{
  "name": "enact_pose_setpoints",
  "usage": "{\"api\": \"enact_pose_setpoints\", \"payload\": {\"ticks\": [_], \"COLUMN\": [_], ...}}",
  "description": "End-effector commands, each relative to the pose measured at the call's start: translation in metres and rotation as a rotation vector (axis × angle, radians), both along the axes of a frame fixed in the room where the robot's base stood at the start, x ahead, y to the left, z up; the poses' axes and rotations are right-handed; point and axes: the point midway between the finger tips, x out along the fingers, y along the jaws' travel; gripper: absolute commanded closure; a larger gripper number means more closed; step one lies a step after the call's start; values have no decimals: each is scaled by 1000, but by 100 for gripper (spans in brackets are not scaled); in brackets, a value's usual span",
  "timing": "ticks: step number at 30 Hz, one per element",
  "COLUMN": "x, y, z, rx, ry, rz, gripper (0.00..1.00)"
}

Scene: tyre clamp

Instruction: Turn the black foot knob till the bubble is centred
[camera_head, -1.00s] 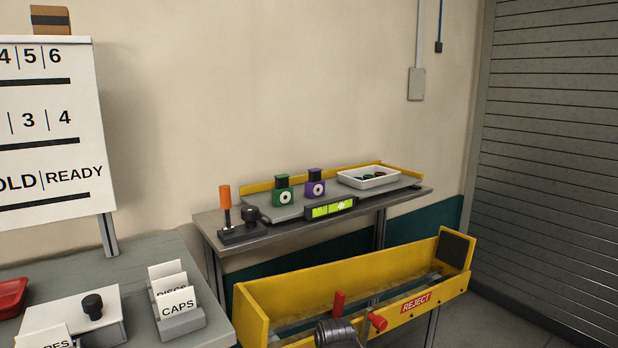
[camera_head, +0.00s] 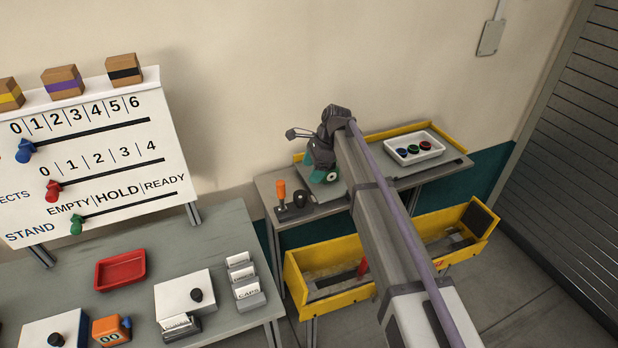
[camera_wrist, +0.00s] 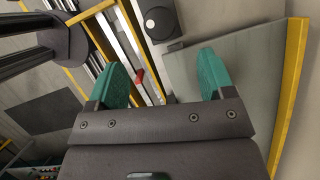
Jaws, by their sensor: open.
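The black knob (camera_head: 299,198) stands at the left end of the back bench, beside an orange-handled lever (camera_head: 281,192). My gripper (camera_head: 318,171) is over the left part of the grey plate, right of and above that knob, and apart from it. In the wrist view my gripper (camera_wrist: 165,78) has its two teal fingers spread with nothing between them. A dark part with a pale round top (camera_wrist: 159,18) shows beyond the fingers; I cannot tell if it is the knob. The yellow-green bubble level is hidden by my arm now, so the bubble cannot be read.
The grey plate (camera_wrist: 230,75) has a yellow edge. A white tray (camera_head: 415,148) with coloured discs stands on the right. The yellow reject trough (camera_head: 320,302) is in front and lower. Card holders and a red tray (camera_head: 120,269) are on the left table.

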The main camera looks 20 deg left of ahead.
Motion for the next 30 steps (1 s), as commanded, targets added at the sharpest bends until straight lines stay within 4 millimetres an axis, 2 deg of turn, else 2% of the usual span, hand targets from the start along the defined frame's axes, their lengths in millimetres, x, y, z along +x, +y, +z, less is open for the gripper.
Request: {"api": "enact_pose_setpoints", "payload": {"ticks": [5, 12, 16, 19, 26, 30], "x": [-3, -13, -18, -21, -21, -21], "y": [3, 19, 28, 32, 33, 33], "z": [-21, -75, -99, -105, -102, -102], "rx": [0, -1, -1, -1, -1, -1], "ry": [-2, -2, -3, -2, -2, -2], "rz": [1, 1, 2, 1, 1, 1], "gripper": [25, 25, 25, 25, 25, 36]}}
